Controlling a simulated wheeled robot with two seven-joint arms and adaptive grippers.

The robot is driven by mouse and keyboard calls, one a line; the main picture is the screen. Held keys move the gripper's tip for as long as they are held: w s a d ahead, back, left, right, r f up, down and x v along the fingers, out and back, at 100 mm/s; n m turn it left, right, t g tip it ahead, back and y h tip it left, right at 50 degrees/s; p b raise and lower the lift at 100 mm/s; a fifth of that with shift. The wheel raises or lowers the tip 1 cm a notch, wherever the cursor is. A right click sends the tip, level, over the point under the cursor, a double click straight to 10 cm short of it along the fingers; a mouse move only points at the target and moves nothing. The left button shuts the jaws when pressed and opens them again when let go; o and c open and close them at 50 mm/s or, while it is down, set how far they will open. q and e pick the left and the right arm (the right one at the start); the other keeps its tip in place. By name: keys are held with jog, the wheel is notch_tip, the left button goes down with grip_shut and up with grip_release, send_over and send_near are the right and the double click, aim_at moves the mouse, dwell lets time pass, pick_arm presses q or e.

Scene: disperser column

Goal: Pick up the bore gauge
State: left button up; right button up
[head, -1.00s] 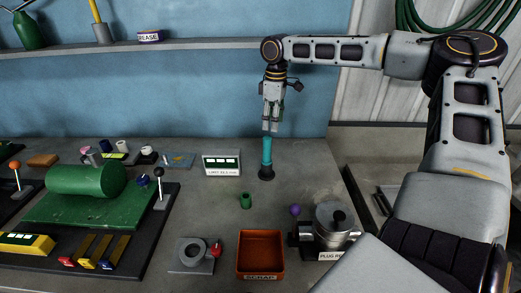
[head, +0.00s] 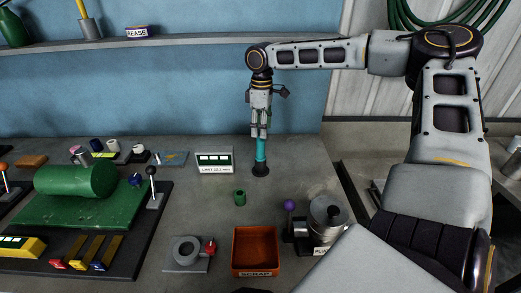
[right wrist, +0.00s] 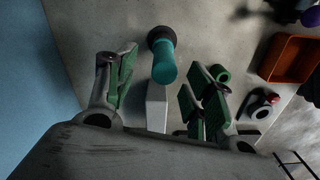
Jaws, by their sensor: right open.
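A teal cylinder with a dark round foot, which I take to be the bore gauge (head: 261,151), stands upright on the grey bench near the back wall. My right gripper (head: 260,133) points down directly over it, fingertips at about the height of its top in the head view. In the right wrist view the gauge (right wrist: 164,67) shows between the two green-padded fingers of the gripper (right wrist: 160,80), with gaps on both sides. The right gripper is open and holds nothing. My left gripper is not in view.
A small display sign (head: 214,161) stands just left of the gauge. A green ring (head: 239,197) and an orange scrap tray (head: 256,231) lie nearer. A metal canister (head: 328,217) stands right of the tray. A green cylinder fixture (head: 75,180) is at left. A shelf (head: 190,41) runs behind.

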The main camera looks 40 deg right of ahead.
aim_at(261, 149)
jog(key=shift+f, duration=2.25)
jog(key=shift+s+a+f, duration=0.1)
jog(key=shift+a+f, duration=0.05)
jog(key=shift+f, duration=1.15)
jog(key=shift+s+a+f, duration=0.1)
jog(key=shift+f, duration=1.2)
jog(key=shift+c, duration=0.2)
jog(key=c, duration=1.1)
jog(key=shift+r, duration=0.1)
jog(key=shift+r, duration=4.95)
